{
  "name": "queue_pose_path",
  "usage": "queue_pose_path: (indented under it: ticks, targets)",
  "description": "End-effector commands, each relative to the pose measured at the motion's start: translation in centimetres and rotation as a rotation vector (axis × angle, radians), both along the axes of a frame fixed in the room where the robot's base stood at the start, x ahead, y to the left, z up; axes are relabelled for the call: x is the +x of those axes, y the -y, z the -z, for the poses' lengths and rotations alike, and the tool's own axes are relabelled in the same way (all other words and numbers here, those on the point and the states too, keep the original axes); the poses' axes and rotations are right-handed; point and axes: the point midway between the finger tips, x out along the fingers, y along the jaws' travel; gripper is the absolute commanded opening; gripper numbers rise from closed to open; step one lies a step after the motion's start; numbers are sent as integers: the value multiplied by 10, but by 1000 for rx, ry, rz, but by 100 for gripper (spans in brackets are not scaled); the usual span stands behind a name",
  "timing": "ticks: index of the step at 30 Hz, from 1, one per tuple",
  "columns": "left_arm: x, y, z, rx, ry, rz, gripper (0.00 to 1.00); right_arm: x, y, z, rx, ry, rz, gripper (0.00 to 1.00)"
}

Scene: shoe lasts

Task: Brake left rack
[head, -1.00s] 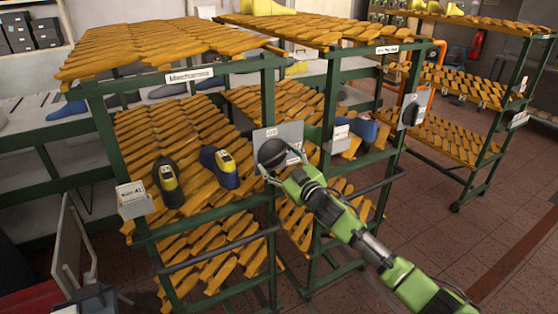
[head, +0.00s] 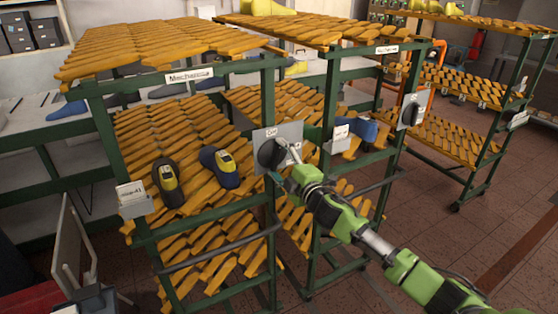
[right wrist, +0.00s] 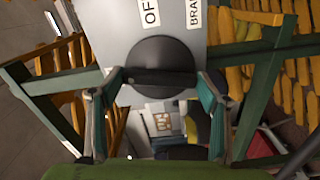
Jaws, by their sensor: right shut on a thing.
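The left rack (head: 140,218) is a green frame with orange slatted shelves and a "Mechanica" label (head: 189,76). On its right post is a grey plate (head: 291,131) with a round black brake knob (head: 267,153). My right gripper (head: 280,160) is shut on this knob from the front right. In the right wrist view the knob (right wrist: 160,52) has a raised bar lying across the picture between the two fingertips (right wrist: 163,80). The plate there reads "OFF" above the knob and "BRA…", cut off, beside it. My left gripper is not in view.
Two dark shoe lasts with yellow parts, one (head: 166,183) left and one (head: 221,168) right, rest on the left rack. A second rack (head: 334,100) stands close on the right with its own knob (head: 411,110). Floor (head: 440,235) at the right is free.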

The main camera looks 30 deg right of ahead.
Motion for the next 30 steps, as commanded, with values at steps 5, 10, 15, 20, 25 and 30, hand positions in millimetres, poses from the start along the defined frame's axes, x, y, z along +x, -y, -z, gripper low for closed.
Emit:
queue_pose_path:
  ticks: [5, 10, 15, 20, 25, 30]
  targets:
    - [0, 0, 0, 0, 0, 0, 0, 0, -1, 0, -116, 4, -1, 48]
    - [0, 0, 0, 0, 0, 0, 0, 0, -1, 0, -193, 6, -1, 48]
    - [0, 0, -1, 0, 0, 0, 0, 0, 0, 0, -235, 7, -1, 48]
    - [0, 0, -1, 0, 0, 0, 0, 0, 0, 0, -251, 8, -1, 48]
    - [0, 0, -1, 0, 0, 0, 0, 0, 0, 1, -256, 8, -1, 48]
    - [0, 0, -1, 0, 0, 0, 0, 0, 0, 1, -257, 8, -1, 48]
